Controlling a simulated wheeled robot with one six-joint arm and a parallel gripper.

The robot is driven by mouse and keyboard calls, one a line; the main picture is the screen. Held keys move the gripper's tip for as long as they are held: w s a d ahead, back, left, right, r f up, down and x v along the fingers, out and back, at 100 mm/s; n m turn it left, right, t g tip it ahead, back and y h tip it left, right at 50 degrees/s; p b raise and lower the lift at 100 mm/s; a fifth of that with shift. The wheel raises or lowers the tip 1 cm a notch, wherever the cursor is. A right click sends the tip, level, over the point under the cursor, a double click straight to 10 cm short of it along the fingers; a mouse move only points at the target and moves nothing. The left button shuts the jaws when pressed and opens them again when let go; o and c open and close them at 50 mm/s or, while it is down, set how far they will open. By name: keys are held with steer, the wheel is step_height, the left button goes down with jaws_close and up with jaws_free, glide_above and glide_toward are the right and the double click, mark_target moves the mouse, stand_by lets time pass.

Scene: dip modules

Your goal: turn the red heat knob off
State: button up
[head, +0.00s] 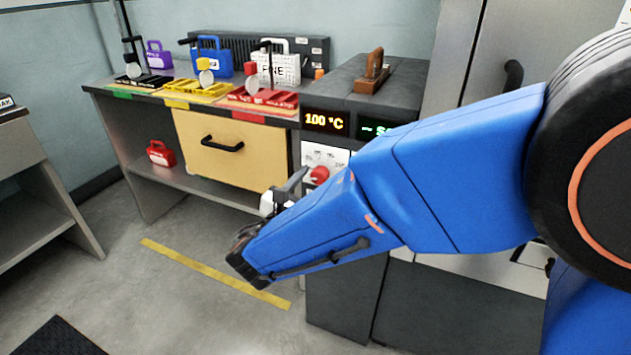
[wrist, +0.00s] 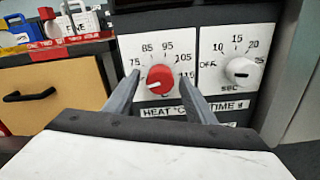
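The red heat knob (wrist: 160,80) sits on a white dial plate marked 75 to 115, above a "HEAT °C" label. A pale mark shows on its left side; its exact setting is hard to read. My gripper (wrist: 160,78) is open, with one finger at each side of the knob in the wrist view. Small gaps show between fingers and knob, and I cannot tell how far the tips are from the panel. In the head view the red knob (head: 319,174) shows just right of my gripper (head: 298,178). The display (head: 325,121) above reads 100 °C.
A white time knob (wrist: 240,71) with its own dial is right of the heat knob. A yellow drawer (head: 232,150) with a black handle is to the left. Coloured trays and several padlock-shaped cases stand on the bench (head: 96,88). A wooden-handled block (head: 373,72) sits on the machine.

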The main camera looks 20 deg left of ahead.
steer(key=s+a, duration=0.1)
steer(key=s, duration=1.6)
steer(key=shift+s+a, duration=0.15)
steer(key=shift+s, duration=0.05)
